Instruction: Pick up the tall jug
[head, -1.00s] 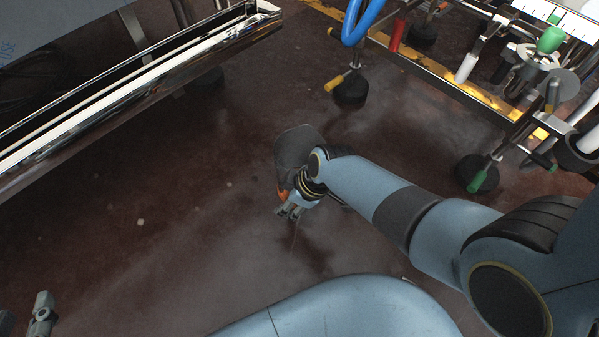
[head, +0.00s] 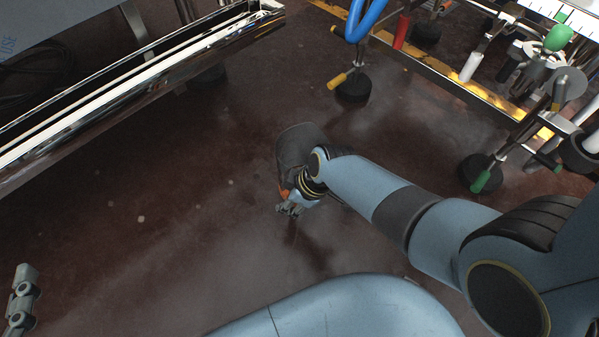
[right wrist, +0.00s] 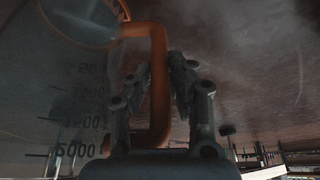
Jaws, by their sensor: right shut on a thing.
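In the right wrist view the tall jug (right wrist: 75,110) is a grey, see-through body with dark volume marks, and its orange handle (right wrist: 158,85) stands between the fingers. My right gripper (right wrist: 158,75) is shut on this handle. In the head view my right gripper (head: 291,209) is low in the middle, with a bit of orange (head: 285,192) beside it. My wrist hides much there, and I cannot tell how far the jug is from the floor. My left gripper (head: 22,298) shows only partly at the lower left edge, away from the jug; its opening is unclear.
A shiny metal-edged frame (head: 150,80) crosses the upper left. A rack with black feet (head: 352,87), a blue hose (head: 362,18) and green knobs (head: 558,38) stands at upper right. The dark, stained floor (head: 150,240) between is mostly clear.

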